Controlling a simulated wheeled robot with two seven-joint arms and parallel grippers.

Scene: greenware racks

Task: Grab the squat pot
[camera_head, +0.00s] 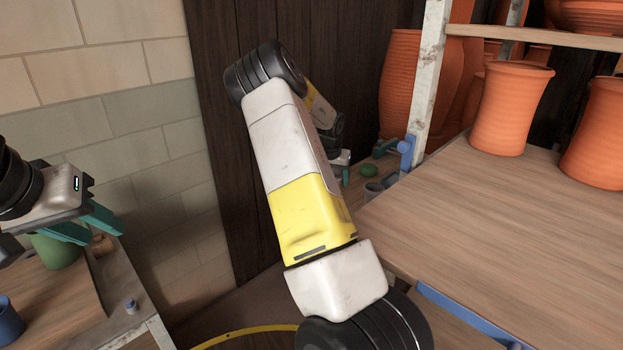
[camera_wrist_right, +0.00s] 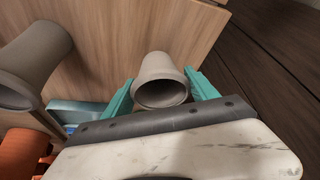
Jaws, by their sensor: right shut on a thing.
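A small grey flared pot (camera_wrist_right: 158,68) lies between the teal fingers of my right gripper (camera_wrist_right: 159,77) in the right wrist view. The gripper is shut on it, with a finger on either side. The pot's round opening faces the camera. In the head view my right arm hides most of that hand, and I cannot make out the held pot clearly. My left gripper (camera_head: 104,234) is open and empty at the left, its teal fingers apart above a green pot (camera_head: 58,250).
A larger grey pot (camera_wrist_right: 30,62) stands left of the held one. Orange pots (camera_head: 510,108) stand on the wooden shelf (camera_head: 470,215) at right, beside a metal rack post (camera_head: 428,75). A blue cup (camera_head: 8,322) is on the left table. A brick wall (camera_head: 120,90) is behind.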

